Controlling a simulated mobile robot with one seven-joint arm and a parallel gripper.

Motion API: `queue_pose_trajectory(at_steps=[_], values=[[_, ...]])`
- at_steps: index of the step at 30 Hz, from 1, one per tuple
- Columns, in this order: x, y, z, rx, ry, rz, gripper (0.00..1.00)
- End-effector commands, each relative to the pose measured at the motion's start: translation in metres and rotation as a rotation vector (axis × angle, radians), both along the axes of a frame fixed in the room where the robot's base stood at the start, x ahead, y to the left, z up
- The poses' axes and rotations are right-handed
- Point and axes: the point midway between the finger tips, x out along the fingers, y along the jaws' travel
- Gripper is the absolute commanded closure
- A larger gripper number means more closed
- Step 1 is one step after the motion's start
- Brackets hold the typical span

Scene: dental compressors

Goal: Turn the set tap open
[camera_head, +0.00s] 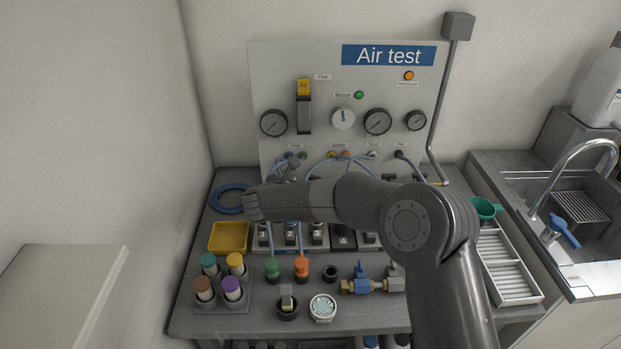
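The Air test panel (325,75) stands upright at the back of the bench. Thin blue hoses meet a row of small coloured fittings low on it. A dark tap handle (389,178) shows low on the panel, right of my wrist. A brass valve with a blue handle (361,278) lies at the front of the bench. I cannot read which tap is marked as set. My gripper (284,172) is near the lower left of the panel, mostly hidden behind my wrist. I cannot tell whether it touches anything.
A yellow tray (229,237), numbered grey blocks (343,240), green (271,269) and orange (301,267) fittings and a rack of coloured-cap cylinders (222,303) crowd the bench. A slatted white tray (508,275) and a sink (590,200) are at right. A wall bounds the left.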

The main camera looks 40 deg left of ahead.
Motion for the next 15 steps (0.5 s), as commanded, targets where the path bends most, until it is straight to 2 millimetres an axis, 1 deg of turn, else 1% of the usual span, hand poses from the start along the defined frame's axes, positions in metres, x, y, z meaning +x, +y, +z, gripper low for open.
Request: queue_pose_trajectory(at_steps=[1,6,10,15], values=[[0.01,0.001,-0.005,0.0,0.001,-0.003,0.35],[0.035,0.009,-0.016,0.0,0.0,-0.002,0.35],[0.048,0.014,-0.021,0.002,0.001,-0.001,0.35],[0.055,0.015,-0.023,0.001,-0.001,0.001,0.35]])
